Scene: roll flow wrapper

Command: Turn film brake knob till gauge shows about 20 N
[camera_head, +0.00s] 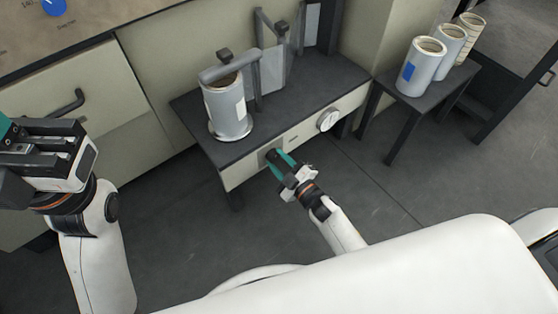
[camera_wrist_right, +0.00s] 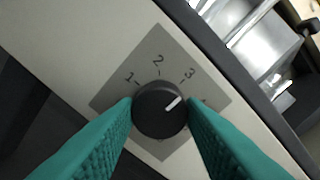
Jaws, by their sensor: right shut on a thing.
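The film brake knob (camera_wrist_right: 155,121) is black and round, with a white pointer line, on a grey square plate (camera_wrist_right: 158,43) with printed numbers. The pointer aims to the upper right, between 3 and a partly hidden number after it. My right gripper (camera_wrist_right: 160,112) is shut on the knob, one teal finger on each side. In the head view my right gripper (camera_head: 272,156) reaches the front panel of the machine. The round white gauge (camera_head: 328,119) is on the same panel, to the right; its reading is too small to tell. My left gripper (camera_head: 40,150) is at the left edge, away from the machine, fingertips mostly out of frame.
A film roll (camera_head: 228,112) stands upright on the dark machine top (camera_head: 285,103), beside grey metal posts. Several more rolls (camera_head: 423,68) stand on a small dark table (camera_head: 440,98) at the right. A cabinet with a handle (camera_head: 67,103) is at the left. Grey floor lies open before the machine.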

